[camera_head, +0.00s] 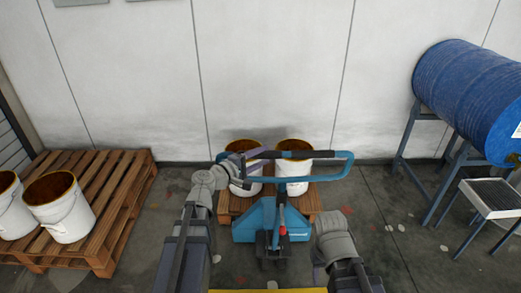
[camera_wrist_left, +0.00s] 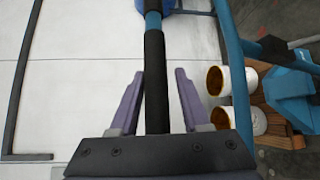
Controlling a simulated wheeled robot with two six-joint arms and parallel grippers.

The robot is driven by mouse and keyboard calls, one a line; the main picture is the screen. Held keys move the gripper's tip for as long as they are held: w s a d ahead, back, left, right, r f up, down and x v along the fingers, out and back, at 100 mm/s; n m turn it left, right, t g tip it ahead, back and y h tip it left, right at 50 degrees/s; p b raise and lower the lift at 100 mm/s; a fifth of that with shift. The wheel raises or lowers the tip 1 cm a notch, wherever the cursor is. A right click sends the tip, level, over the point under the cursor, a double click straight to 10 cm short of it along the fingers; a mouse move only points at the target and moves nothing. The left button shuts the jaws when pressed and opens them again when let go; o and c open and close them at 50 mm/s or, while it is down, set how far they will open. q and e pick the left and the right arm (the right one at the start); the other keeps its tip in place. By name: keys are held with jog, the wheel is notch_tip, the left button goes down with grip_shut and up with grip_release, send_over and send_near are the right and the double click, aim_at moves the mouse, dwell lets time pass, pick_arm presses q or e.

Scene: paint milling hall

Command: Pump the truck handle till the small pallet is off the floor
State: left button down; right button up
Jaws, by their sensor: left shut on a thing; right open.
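The blue pallet truck (camera_head: 268,222) stands in front of the small wooden pallet (camera_head: 309,200), which carries two white buckets (camera_head: 294,172). Whether the pallet touches the floor cannot be told. The truck handle (camera_head: 338,157) is a blue loop with a black grip bar, raised above the truck. My left gripper (camera_head: 256,153) is shut on the left part of the grip bar. In the left wrist view its purple fingers (camera_wrist_left: 157,100) lie on either side of the black bar (camera_wrist_left: 155,75). My right arm shows at lower right; its gripper is not visible.
A larger pallet (camera_head: 118,200) with open white buckets (camera_head: 65,215) lies at left. At right a blue drum (camera_head: 465,95) lies on a metal stand (camera_head: 405,150), beside a small low table (camera_head: 492,198). A pale wall (camera_head: 280,60) closes the back.

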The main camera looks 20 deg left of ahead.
pick_arm(q)
jog(key=shift+f, duration=0.4)
pick_arm(e)
jog(key=shift+f, duration=0.15)
pick_arm(q)
jog(key=c, duration=0.8)
grip_release()
jog(key=shift+w+f, duration=0.1)
jog(key=shift+w, duration=0.05)
jog(key=shift+o, duration=1.1)
jog(key=shift+w+a+f, duration=0.15)
jog(key=shift+w+f, duration=0.05)
jog(key=shift+w, duration=0.15)
jog(key=shift+s+r, duration=0.2)
pick_arm(e)
jog(key=shift+w+a, duration=0.1)
jog(key=shift+w, duration=0.2)
